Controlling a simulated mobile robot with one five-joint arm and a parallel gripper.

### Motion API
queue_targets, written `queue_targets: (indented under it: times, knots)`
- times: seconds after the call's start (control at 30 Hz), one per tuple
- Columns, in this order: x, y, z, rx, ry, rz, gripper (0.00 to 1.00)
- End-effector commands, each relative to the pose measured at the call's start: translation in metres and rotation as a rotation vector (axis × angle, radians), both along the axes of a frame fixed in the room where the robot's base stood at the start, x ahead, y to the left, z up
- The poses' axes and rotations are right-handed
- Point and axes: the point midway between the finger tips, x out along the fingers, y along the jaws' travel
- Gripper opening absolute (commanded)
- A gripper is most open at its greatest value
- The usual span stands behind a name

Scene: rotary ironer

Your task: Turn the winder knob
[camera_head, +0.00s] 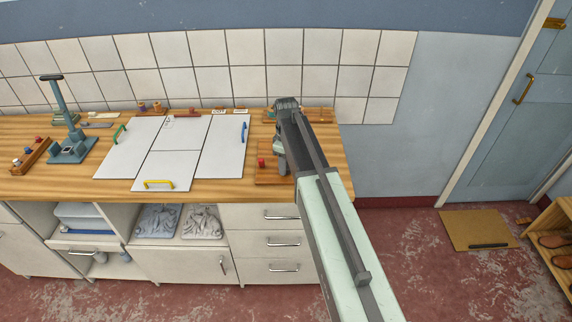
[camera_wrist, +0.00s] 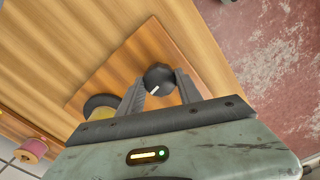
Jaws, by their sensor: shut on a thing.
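The winder knob (camera_wrist: 158,79) is a dark round knob with a white mark on its top. In the wrist view it sits on a wooden board between my gripper's fingers, and my gripper (camera_wrist: 159,86) is shut on it. A yellow spool (camera_wrist: 100,106) stands on the same board, partly hidden behind one finger. In the head view my gripper (camera_head: 283,160) reaches down over the wooden winder board (camera_head: 268,177) at the right end of the counter. My arm hides the knob there. A small red piece (camera_head: 261,162) shows on the board.
White panels with green, yellow (camera_head: 158,184) and blue (camera_head: 243,131) handles lie left of the board. A blue-grey press (camera_head: 68,130) stands farther left. A pink spool (camera_wrist: 34,149) shows beside the board in the wrist view. The tiled wall (camera_head: 250,79) bounds the counter behind.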

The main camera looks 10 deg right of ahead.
Motion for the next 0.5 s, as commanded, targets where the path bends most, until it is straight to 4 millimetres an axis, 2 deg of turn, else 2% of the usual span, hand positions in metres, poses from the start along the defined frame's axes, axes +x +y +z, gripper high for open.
queue_targets:
  times: [0.2, 0.5]
  knots:
    - [0.0005, 0.0003, 0.0001, 0.000, -0.001, 0.113, 0.01]
    - [0.0005, 0.0004, 0.0001, 0.000, -0.001, 0.182, 0.01]
